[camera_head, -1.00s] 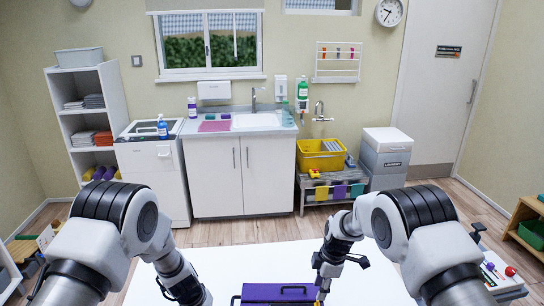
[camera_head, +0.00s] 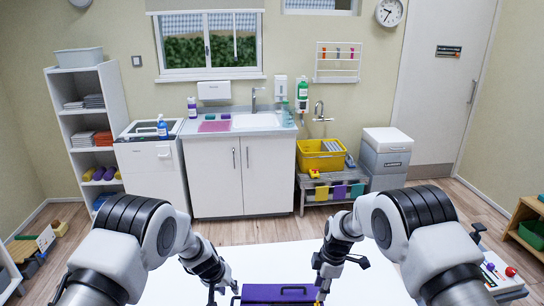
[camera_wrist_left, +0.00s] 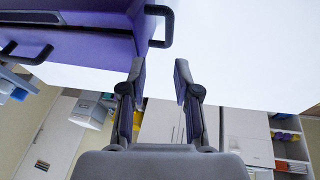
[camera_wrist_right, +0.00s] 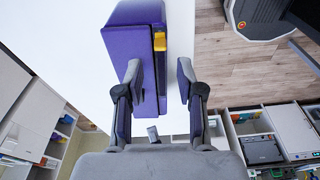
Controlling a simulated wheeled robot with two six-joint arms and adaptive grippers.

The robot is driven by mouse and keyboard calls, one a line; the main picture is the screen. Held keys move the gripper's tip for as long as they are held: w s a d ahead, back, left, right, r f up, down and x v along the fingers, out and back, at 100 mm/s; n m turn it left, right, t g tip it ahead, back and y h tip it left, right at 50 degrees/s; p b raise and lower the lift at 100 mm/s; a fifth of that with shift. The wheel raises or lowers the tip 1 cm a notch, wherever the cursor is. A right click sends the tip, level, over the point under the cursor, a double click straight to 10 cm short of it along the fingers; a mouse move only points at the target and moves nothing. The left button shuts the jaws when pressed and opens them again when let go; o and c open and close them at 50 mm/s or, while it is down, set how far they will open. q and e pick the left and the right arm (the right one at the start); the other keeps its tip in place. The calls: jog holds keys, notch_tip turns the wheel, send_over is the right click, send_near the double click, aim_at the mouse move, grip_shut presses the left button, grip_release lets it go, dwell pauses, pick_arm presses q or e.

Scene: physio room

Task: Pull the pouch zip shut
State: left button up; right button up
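The purple pouch (camera_head: 280,293) lies on the white table at the bottom edge of the head view, partly cut off, with a dark handle along it. In the left wrist view the pouch (camera_wrist_left: 75,42) is at upper left, with a dark loop (camera_wrist_left: 164,27) at its near end. My left gripper (camera_wrist_left: 158,72) is open and empty, beside that end. In the right wrist view a yellow tab (camera_wrist_right: 159,41) shows on the edge of the pouch (camera_wrist_right: 140,60). My right gripper (camera_wrist_right: 158,75) is open at the pouch's other end, its fingers a little short of the tab.
The white table (camera_head: 240,258) is bare around the pouch. Beyond it are a sink cabinet (camera_head: 240,175), a bench with a yellow crate (camera_head: 322,165) and a shelf (camera_head: 85,120).

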aim_at(318, 305)
jog(key=shift+f, duration=2.5)
grip_shut()
pick_arm(q)
jog(key=shift+f, duration=0.1)
